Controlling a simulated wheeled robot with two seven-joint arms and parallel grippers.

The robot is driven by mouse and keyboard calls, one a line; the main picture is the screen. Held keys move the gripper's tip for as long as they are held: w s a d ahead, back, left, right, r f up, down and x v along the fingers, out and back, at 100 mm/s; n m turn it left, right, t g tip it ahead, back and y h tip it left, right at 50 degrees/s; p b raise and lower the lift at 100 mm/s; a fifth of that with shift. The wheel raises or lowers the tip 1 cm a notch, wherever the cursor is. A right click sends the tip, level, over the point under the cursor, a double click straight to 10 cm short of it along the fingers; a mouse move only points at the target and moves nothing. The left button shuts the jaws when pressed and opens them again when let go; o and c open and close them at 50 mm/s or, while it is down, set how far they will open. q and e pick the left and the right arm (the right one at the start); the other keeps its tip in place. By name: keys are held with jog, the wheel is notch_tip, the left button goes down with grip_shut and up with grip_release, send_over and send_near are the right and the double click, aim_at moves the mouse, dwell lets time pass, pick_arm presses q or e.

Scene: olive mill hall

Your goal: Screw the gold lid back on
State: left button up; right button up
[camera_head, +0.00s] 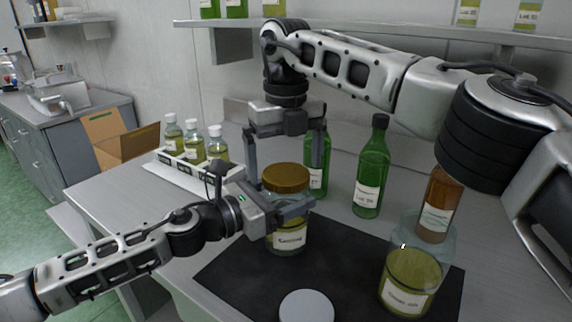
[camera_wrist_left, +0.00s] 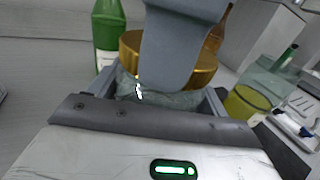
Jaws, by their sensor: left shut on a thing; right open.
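The gold lid (camera_head: 286,178) sits on top of a clear glass jar (camera_head: 289,238) with yellow-green contents and a white label. The jar stands upright at the mat's back edge. My left gripper (camera_head: 289,213) is shut on the jar's upper part, just below the lid. My right gripper (camera_head: 284,172) reaches down from above, open, with its fingers on either side of the lid; I cannot tell whether they touch it. In the left wrist view a grey finger covers the middle of the lid (camera_wrist_left: 130,48), above the jar's glass (camera_wrist_left: 128,88). Whether the lid is threaded is not visible.
A second jar (camera_head: 408,278) stands on the dark mat (camera_head: 345,262) at right, near a brown bottle (camera_head: 437,205). A pale round disc (camera_head: 307,306) lies in front. Green bottles (camera_head: 371,170) stand behind. A rack of small bottles (camera_head: 188,160) is at back left.

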jog(key=shift+r, duration=1.55)
jog(key=shift+c, duration=0.5)
jog(key=n, duration=0.1)
jog(key=r+n, duration=0.1)
jog(key=shift+r+n, duration=0.25)
jog(key=shift+n, duration=0.15)
notch_tip(320, 180, up, 2)
jog(key=n, duration=0.3)
jog(key=shift+f, duration=4)
